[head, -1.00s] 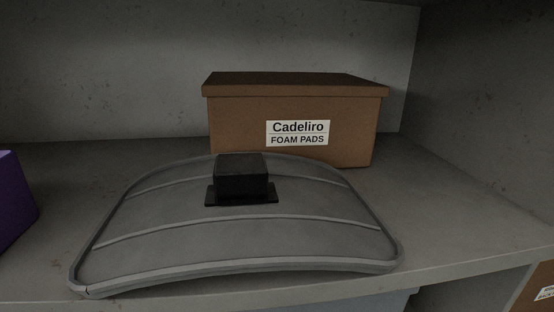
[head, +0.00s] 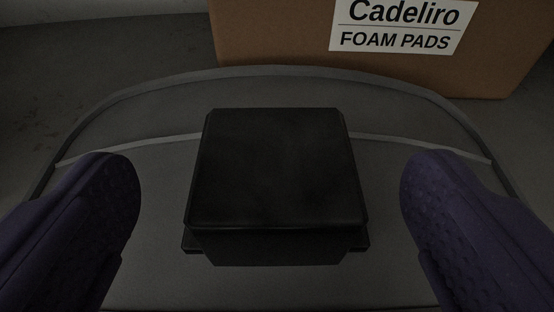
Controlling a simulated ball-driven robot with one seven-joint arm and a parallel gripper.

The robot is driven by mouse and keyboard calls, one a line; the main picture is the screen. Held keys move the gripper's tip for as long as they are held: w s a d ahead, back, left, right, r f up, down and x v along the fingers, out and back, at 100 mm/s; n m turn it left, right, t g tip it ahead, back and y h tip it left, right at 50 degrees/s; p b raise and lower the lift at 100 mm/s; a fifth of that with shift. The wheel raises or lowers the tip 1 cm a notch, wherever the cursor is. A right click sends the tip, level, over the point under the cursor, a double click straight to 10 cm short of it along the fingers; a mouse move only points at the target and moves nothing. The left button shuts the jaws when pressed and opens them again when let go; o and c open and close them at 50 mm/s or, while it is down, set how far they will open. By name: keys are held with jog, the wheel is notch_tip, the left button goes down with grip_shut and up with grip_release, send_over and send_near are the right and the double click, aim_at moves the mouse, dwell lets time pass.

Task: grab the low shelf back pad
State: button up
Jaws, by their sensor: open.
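The grey back pad (head: 380,180) lies flat on the shelf in the head view, with a pale seam across it and a curved far rim. A black block-shaped mount (head: 275,170) stands up from its middle. My gripper (head: 270,210) is open, with one purple finger to the left and one to the right of the black mount. There is a clear gap between each finger and the mount, and nothing is held.
A brown cardboard box (head: 290,40) labelled "Cadeliro FOAM PADS" stands just behind the pad, towards the right. The grey shelf surface (head: 40,100) to the left of the pad is bare.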

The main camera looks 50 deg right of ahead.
aim_at(275, 168)
jog(key=b+x, duration=0.1)
jog(key=x, duration=0.3)
jog(key=shift+c, duration=0.2)
jog(key=shift+s, duration=0.1)
jog(key=c, duration=1.7)
jog(key=shift+o, duration=0.2)
